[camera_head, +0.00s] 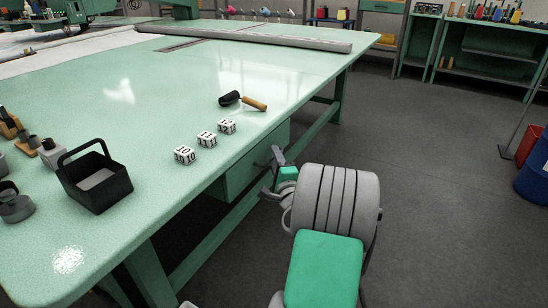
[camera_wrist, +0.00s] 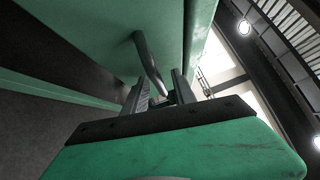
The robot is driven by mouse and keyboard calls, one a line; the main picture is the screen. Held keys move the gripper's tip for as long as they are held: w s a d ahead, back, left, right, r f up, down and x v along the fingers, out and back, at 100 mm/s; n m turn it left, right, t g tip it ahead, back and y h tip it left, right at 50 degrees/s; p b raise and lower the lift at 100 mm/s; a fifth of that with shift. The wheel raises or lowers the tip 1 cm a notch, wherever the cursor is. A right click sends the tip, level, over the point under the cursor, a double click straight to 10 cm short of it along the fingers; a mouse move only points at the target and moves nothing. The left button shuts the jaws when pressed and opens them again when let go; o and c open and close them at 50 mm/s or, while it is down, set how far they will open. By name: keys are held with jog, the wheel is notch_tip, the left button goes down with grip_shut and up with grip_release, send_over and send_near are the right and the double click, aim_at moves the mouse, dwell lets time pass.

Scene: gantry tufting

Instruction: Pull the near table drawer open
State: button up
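The near table drawer (camera_head: 238,172) is a green box under the edge of the green table (camera_head: 150,95) in the head view. Its front also shows in the wrist view (camera_wrist: 95,25). A grey bar handle (camera_wrist: 149,62) stands out from that front. My gripper (camera_head: 278,157) is at the drawer front, below the table edge. In the wrist view, my gripper (camera_wrist: 160,92) has its fingers apart, with the lower end of the handle between them. Contact between fingers and handle cannot be made out. The drawer looks closed.
Several white numbered cubes (camera_head: 207,139), a wooden-handled tool (camera_head: 243,101) and a black caddy (camera_head: 95,180) stand on the table. A green table leg (camera_head: 150,272) and lower rail are below. The grey floor (camera_head: 440,170) at right is clear; a blue barrel (camera_head: 535,178) stands farther right.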

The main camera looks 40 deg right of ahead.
jog(key=shift+c, duration=0.2)
grip_shut()
dwell(1.2)
